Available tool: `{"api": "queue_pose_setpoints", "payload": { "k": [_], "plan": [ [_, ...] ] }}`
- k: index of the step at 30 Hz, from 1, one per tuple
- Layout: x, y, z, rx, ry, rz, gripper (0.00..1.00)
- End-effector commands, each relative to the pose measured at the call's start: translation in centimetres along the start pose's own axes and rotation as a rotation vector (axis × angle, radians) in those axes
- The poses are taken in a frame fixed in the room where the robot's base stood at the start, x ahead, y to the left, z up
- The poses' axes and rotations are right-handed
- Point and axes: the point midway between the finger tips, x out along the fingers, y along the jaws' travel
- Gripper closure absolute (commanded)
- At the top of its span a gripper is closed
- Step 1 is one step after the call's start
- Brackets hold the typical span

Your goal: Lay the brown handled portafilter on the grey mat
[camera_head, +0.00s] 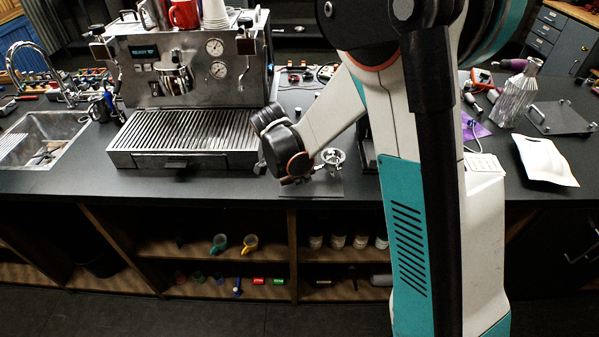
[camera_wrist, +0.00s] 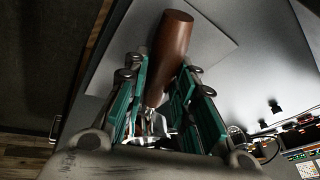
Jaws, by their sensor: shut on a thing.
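The portafilter's brown handle (camera_wrist: 170,52) lies between the teal-lined fingers of my gripper (camera_wrist: 163,76) in the wrist view. The gripper is shut on it. Its metal head is mostly hidden behind the gripper there. In the head view the round silver head of the portafilter (camera_head: 332,157) shows just right of my wrist, over the grey mat. The grey mat (camera_head: 328,187) lies near the counter's front edge, partly covered by my arm. It also shows in the wrist view (camera_wrist: 215,42) under the handle. I cannot tell whether the portafilter touches the mat.
An espresso machine (camera_head: 190,90) with a wide drip tray stands left of my wrist. A sink (camera_head: 45,138) is at far left. A white pouch (camera_head: 545,160) and a silver faceted bottle (camera_head: 516,97) are at right. Open shelves with cups lie below the counter.

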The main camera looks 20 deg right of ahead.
Motion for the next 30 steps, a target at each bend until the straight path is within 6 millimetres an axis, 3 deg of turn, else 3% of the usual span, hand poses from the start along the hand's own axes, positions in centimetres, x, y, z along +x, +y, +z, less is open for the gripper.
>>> {"api": "queue_pose_setpoints", "payload": {
  "k": [26,27,30],
  "plan": [
    [0.88,0.17,0.32,0.000,0.001,0.000,1.00],
    [0.89,0.17,0.32,0.000,0.001,0.000,0.73],
    [0.86,0.17,0.31,0.000,0.000,0.000,0.52]
  ]
}}
